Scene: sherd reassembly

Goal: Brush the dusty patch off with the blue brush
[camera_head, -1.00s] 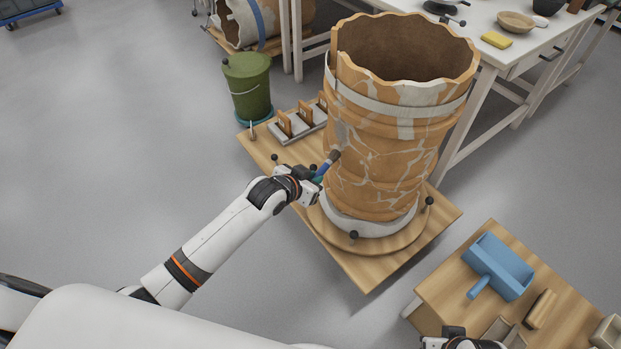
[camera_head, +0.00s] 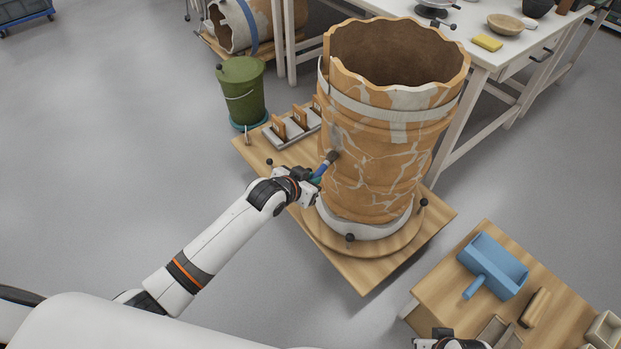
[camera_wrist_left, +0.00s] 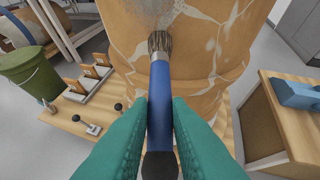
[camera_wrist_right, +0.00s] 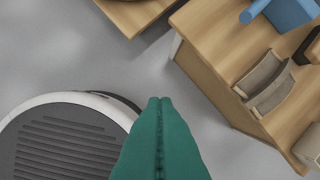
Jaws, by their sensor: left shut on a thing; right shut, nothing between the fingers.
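My left gripper (camera_head: 309,185) is shut on the blue brush (camera_wrist_left: 159,95), with its green fingers on both sides of the handle. The brush's dark bristles (camera_wrist_left: 160,42) point at the wall of the large orange vessel (camera_head: 383,165), at the lower edge of the dusty patch (camera_wrist_left: 149,12). I cannot tell for sure whether the bristles touch. The patch shows as a greyish smear on the vessel, also seen in the head view (camera_head: 335,138). My right gripper (camera_wrist_right: 160,102) is shut and empty, over the floor beside the small wooden table.
The vessel stands on a round turntable (camera_head: 322,237) with dark knobs, on a wooden platform. A rack with sherds (camera_head: 292,125) and a green bucket (camera_head: 241,95) are to its left. A blue dustpan (camera_head: 493,266) lies on the small table at right.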

